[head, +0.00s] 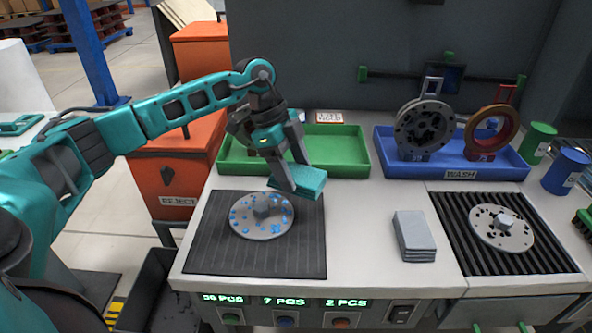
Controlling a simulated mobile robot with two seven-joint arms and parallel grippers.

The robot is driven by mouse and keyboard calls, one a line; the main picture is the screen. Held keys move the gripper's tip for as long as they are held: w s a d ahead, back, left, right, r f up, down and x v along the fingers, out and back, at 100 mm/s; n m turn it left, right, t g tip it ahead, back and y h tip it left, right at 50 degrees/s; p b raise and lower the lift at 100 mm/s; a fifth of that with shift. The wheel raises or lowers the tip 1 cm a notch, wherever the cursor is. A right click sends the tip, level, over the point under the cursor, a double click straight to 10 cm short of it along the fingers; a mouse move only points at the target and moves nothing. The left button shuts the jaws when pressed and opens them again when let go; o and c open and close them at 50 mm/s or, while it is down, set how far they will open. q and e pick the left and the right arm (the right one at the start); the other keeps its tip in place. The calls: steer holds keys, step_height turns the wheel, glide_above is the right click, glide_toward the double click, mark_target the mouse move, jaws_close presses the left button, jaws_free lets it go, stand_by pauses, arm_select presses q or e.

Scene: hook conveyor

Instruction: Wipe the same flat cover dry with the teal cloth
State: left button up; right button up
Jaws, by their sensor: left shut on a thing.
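My left gripper (296,178) is shut on the folded teal cloth (312,183), above the mat's far right corner, behind and to the right of this cover. The cloth looks apart from the cover. A second flat cover (502,229), with dark spots, lies on the black slatted rack (455,232) at the right. My right gripper is not in view.
A folded grey cloth stack (414,235) lies between mat and rack. Behind stand a green tray (345,150) and a blue WASH tray (390,160) holding a grey ring part (403,131) and a brownish ring (472,132). Green (539,142) and blue (565,172) cans stand far right.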

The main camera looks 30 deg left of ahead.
arm_select(q)
steer(key=n, duration=0.1)
steer(key=n+t, duration=0.1)
steer(key=n, duration=0.2)
steer(key=shift+d+r+y, duration=0.25)
steer(key=shift+y, duration=0.05)
steer(key=shift+f+t, duration=0.1)
steer(key=shift+t, duration=0.2)
steer(key=shift+f+n+b, duration=0.3)
steer(key=shift+b, duration=0.15)
step_height(320, 180, down, 4)
steer(key=b, duration=0.4)
steer(key=shift+f+b, duration=0.6)
steer(key=shift+b, duration=0.15)
steer(key=shift+f, duration=0.15)
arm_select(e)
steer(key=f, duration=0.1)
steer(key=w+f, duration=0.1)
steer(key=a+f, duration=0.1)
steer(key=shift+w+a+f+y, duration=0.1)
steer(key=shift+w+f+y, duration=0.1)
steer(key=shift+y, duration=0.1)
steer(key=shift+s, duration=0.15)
arm_select(q)
steer(key=shift+f, duration=0.35)
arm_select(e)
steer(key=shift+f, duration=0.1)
